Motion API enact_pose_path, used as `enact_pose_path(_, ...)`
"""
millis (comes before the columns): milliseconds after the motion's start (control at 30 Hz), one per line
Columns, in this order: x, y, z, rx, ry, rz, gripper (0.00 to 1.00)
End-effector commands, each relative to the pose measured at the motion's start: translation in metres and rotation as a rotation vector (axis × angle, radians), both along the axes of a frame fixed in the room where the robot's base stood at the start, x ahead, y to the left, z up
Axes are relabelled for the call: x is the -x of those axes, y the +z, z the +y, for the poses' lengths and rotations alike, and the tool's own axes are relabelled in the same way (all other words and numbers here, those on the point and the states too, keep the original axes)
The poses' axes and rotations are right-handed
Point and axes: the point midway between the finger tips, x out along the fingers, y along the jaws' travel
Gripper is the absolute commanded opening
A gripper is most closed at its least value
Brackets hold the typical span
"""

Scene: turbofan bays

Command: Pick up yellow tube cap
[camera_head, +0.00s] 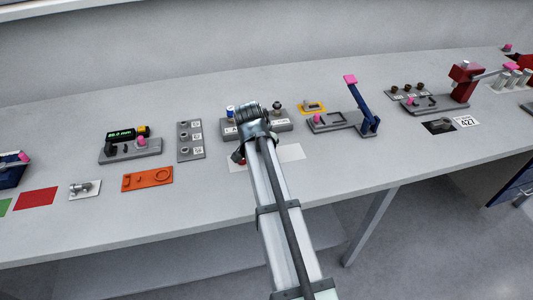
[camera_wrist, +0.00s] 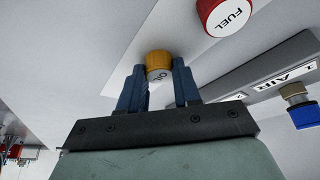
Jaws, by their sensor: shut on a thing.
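The yellow tube cap (camera_wrist: 158,63), marked OIL, is between the two blue fingers of my gripper (camera_wrist: 159,85) in the wrist view. The fingers are shut on its sides. It is at or just above a white plate (camera_wrist: 125,65); I cannot tell whether it touches it. In the head view my arm hides the yellow cap and my fingertips, above the middle of the bench.
A red cap (camera_wrist: 225,14) marked FUEL sits on the same white plate. A grey labelled rack (camera_wrist: 262,82) with a blue cap (camera_wrist: 306,115) stands close by. An orange tray (camera_head: 147,179) and a blue lever press (camera_head: 362,110) flank the arm.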

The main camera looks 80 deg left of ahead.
Motion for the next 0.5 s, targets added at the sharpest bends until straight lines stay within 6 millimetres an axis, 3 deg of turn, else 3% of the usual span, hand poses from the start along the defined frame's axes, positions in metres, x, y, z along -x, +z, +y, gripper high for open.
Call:
enact_pose_path(167, 0.0, 0.0001, 0.0, 0.0, 0.0, 0.0, 0.04)
enact_pose_path(500, 0.0, 0.0076, 0.0006, -0.001, 0.0, 0.0, 0.04)
